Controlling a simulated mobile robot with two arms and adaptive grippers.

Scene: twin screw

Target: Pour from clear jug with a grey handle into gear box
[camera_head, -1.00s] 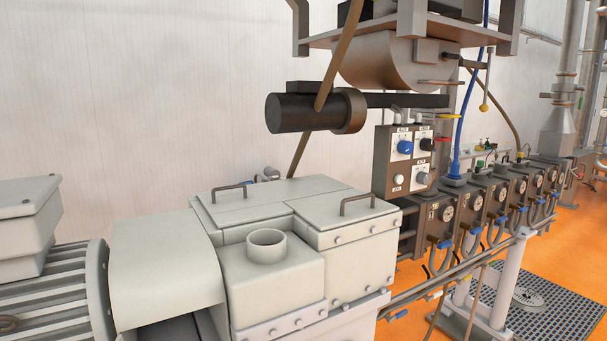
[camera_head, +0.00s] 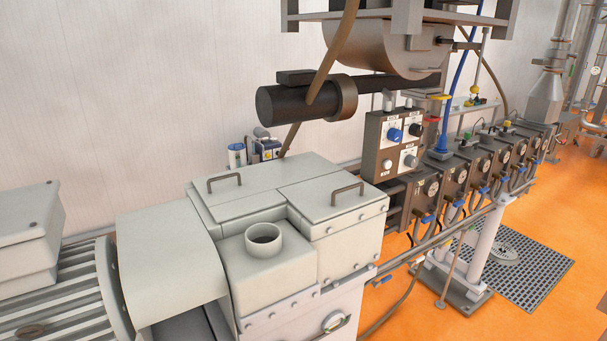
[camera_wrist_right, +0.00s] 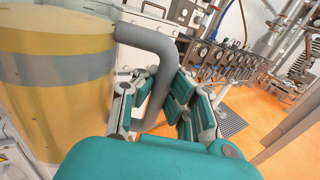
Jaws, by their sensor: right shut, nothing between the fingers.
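The clear jug (camera_wrist_right: 62,90) fills the left of the right wrist view. It holds yellow liquid, and its grey handle (camera_wrist_right: 160,60) bends over and down among the fingers of my right gripper (camera_wrist_right: 163,110). The gripper is shut; I cannot tell from this angle whether the fingers touch the handle. The jug looks about upright. In the head view the pale gear box (camera_head: 290,262) stands at the centre, with an open round neck (camera_head: 263,236) on top. The jug and both grippers are out of the head view.
A control panel (camera_head: 394,146) with knobs stands behind the gear box on the right. A dark cylinder (camera_head: 303,103) and a hopper (camera_head: 385,48) hang above. A ribbed motor (camera_head: 70,295) is at left. Orange floor (camera_head: 420,325) lies open at right.

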